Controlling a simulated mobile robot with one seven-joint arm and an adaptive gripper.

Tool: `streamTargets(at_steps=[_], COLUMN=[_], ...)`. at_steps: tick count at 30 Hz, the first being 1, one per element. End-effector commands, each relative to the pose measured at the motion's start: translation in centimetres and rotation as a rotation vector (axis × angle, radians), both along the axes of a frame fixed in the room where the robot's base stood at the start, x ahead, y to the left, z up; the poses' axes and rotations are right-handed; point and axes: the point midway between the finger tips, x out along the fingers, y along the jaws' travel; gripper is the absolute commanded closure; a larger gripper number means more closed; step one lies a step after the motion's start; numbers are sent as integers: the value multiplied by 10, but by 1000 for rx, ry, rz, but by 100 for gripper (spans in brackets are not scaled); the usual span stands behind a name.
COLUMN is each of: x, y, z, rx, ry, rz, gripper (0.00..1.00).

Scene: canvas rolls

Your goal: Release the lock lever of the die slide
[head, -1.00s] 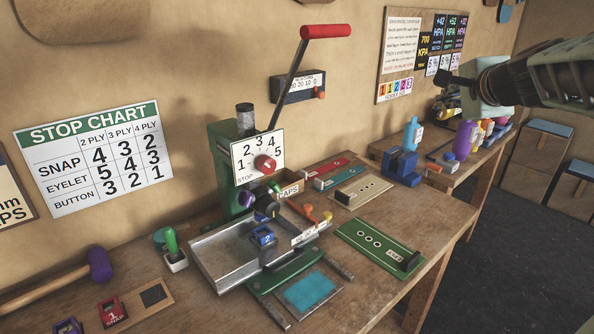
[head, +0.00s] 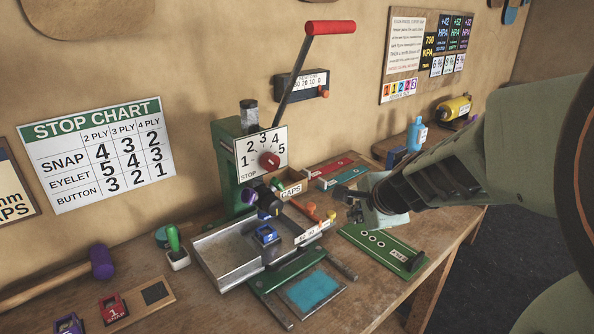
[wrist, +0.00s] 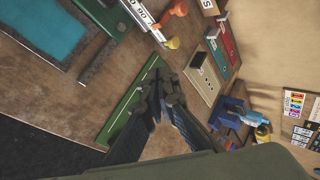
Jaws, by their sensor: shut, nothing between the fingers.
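The green press (head: 228,160) stands on the bench with a metal tray (head: 215,250) and green slide rails (head: 290,268) at its foot. A blue die marked 2 (head: 267,235) sits at the tray. Small orange (head: 311,208) and yellow (head: 331,215) knobs stick out at the slide's right side; I cannot tell for sure which is the lock lever. The orange knob (wrist: 176,8) and yellow knob (wrist: 173,43) also show in the wrist view. My gripper (head: 356,204) is shut and empty, right of the knobs and apart from them. Its closed fingertips (wrist: 160,88) show in the wrist view.
A green board with rings (head: 385,250) lies below my gripper. Red and teal strips (head: 335,168) lie behind it. The press's red-handled lever (head: 329,27) rises high. A blue bottle (head: 417,134) stands at the back right. A teal pad (head: 313,291) lies in front.

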Motion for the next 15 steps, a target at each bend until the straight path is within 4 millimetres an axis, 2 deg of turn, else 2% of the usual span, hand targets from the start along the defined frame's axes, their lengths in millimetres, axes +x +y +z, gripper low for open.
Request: streamTargets(at_steps=[15], x=[-1], y=[4], z=[-8], rx=[1], ry=[10], rz=[5], gripper=[100])
